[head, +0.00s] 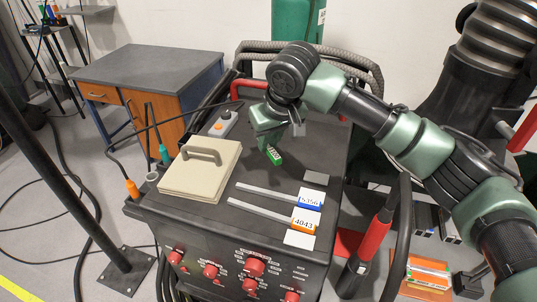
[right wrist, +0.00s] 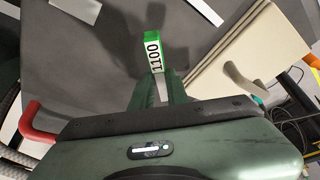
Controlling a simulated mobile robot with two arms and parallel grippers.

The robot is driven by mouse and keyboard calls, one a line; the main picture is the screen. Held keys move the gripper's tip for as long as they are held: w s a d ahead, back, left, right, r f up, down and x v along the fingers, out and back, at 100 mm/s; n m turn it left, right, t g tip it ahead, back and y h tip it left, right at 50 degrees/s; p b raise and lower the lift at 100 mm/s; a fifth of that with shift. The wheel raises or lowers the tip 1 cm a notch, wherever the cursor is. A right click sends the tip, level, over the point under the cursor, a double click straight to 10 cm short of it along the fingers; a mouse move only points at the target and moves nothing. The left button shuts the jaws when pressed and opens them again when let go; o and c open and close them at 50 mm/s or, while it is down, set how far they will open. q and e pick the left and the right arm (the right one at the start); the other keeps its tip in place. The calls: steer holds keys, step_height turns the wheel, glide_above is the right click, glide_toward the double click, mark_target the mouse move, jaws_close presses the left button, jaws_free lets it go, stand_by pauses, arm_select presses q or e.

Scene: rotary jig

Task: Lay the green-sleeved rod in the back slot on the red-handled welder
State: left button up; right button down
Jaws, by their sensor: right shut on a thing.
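The red-handled welder (head: 222,222) is a dark cabinet with a red handle (head: 240,84) at its back left. My right gripper (head: 270,138) is above its top and shut on the green-sleeved rod (head: 274,156). The rod's green sleeve, marked 1100, points away from the gripper in the right wrist view (right wrist: 153,50); part of its bare metal shows near the fingers, the rest is hidden. A blue-sleeved rod (head: 310,199) and an orange-sleeved rod (head: 303,222) lie side by side on the top. Behind them is a small grey patch (head: 314,179); I cannot make out the back slot.
A beige lidded box with a handle (head: 201,170) sits on the welder's left side. A small grey box with an orange button (head: 222,124) stands behind it. A grey-topped cabinet (head: 145,65) is back left. A dark post (head: 60,150) stands at the left.

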mark_target(268, 170)
steer(key=shift+s+f, duration=0.1)
steer(key=shift+f, duration=0.65)
step_height(268, 170, down, 4)
steer(key=shift+r+p, duration=0.25)
steer(key=shift+p, duration=0.25)
arm_select(q)
steer(key=shift+w+r, duration=0.3)
steer(key=shift+r, duration=0.3)
arm_select(e)
steer(key=shift+f, duration=0.4)
steer(key=c, duration=1.4)
jaws_free()
steer(key=shift+f, duration=0.1)
